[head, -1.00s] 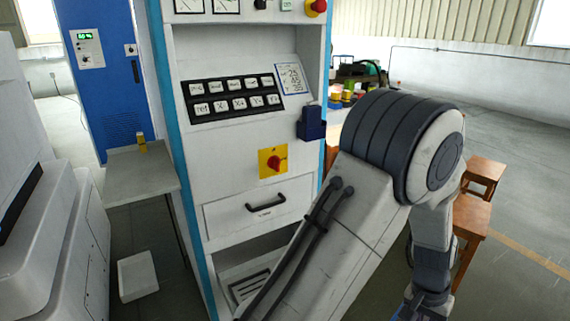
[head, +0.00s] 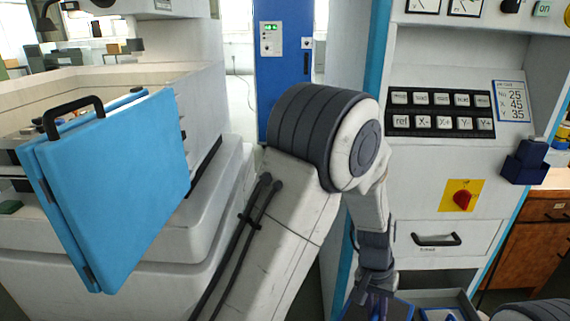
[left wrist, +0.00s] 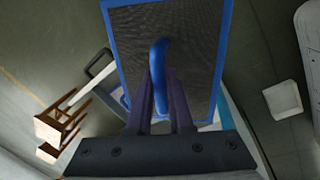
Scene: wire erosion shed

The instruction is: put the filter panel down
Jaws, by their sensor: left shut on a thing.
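The filter panel is a dark mesh sheet in a blue frame with a blue handle. In the left wrist view the panel (left wrist: 198,45) fills the upper middle. My left gripper (left wrist: 160,85) is shut on its handle, one dark finger on each side. In the head view my left gripper (head: 377,285) hangs low in front of the grey control cabinet. Part of the panel's blue frame (head: 403,307) shows at the bottom edge; the rest is cut off. I cannot tell whether its underside touches anything. My right gripper is not in view.
The control cabinet (head: 420,185) stands close behind the left gripper. A machine with an open blue door (head: 110,165) is at left. A blue cabinet (head: 283,60) stands at the back. Wooden stools (left wrist: 60,125) and a white box (left wrist: 283,99) show on the floor.

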